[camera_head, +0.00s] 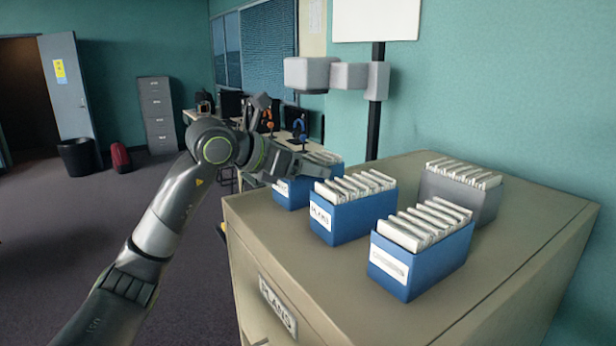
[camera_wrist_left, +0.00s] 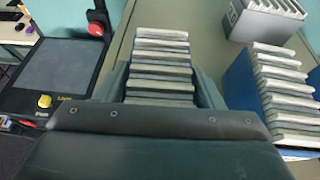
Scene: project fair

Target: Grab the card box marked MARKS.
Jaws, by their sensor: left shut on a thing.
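Four card boxes full of white cards stand on the cabinet top. The back-left blue box (camera_head: 293,197) has a white label that is mostly hidden and unreadable. My left gripper (camera_head: 308,168) is at this box, and is shut on it. In the left wrist view the gripper (camera_wrist_left: 160,92) has the box's cards (camera_wrist_left: 161,50) between its fingers. A blue box (camera_head: 352,219) beside it reads PLANS. The front blue box (camera_head: 420,265) has a label too small to read. I cannot make out MARKS on any label. My right gripper is not in view.
A grey card box (camera_head: 466,196) stands at the back right. The cabinet (camera_head: 500,270) has a front label reading PLANS. In the left wrist view a dark device (camera_wrist_left: 55,70) with a yellow button lies to the left. The cabinet's right part is clear.

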